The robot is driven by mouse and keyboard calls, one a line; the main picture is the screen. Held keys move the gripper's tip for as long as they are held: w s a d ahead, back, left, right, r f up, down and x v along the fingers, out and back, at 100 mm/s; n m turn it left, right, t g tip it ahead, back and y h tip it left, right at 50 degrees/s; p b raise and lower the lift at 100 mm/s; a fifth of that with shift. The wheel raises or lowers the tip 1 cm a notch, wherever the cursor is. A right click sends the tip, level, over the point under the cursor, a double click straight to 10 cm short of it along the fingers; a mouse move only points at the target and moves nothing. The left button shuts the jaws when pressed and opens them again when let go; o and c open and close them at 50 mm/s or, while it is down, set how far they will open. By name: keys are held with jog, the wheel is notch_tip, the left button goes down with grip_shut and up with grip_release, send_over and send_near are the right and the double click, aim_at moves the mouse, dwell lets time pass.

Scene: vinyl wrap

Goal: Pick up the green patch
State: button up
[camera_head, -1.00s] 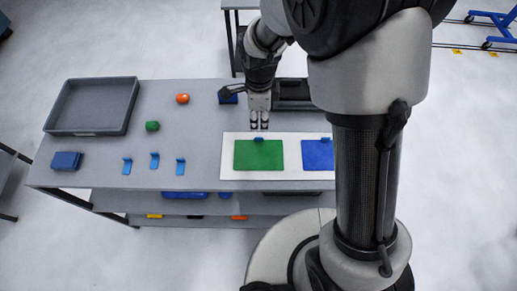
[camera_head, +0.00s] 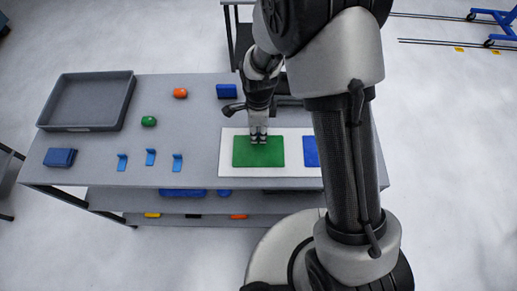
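The green patch (camera_head: 258,153) lies flat on a white board (camera_head: 227,171) on the grey table. In the earlier frame a small blue tab showed at its top edge; now my gripper covers that spot. My gripper (camera_head: 258,140) points down at the top edge of the green patch, its fingertips over the tab. The fingers look close together, but whether they are closed on the tab is too small to tell. A blue patch (camera_head: 311,152) lies to the right on the same board, partly hidden by my arm.
A grey tray (camera_head: 85,125) stands at the table's back left. An orange object (camera_head: 180,93), a green object (camera_head: 148,121), a blue box (camera_head: 227,91), a blue block (camera_head: 60,158) and small blue brackets (camera_head: 150,157) lie on the table.

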jog(key=shift+c, duration=0.2)
grip_shut()
jog(key=shift+r, duration=0.1)
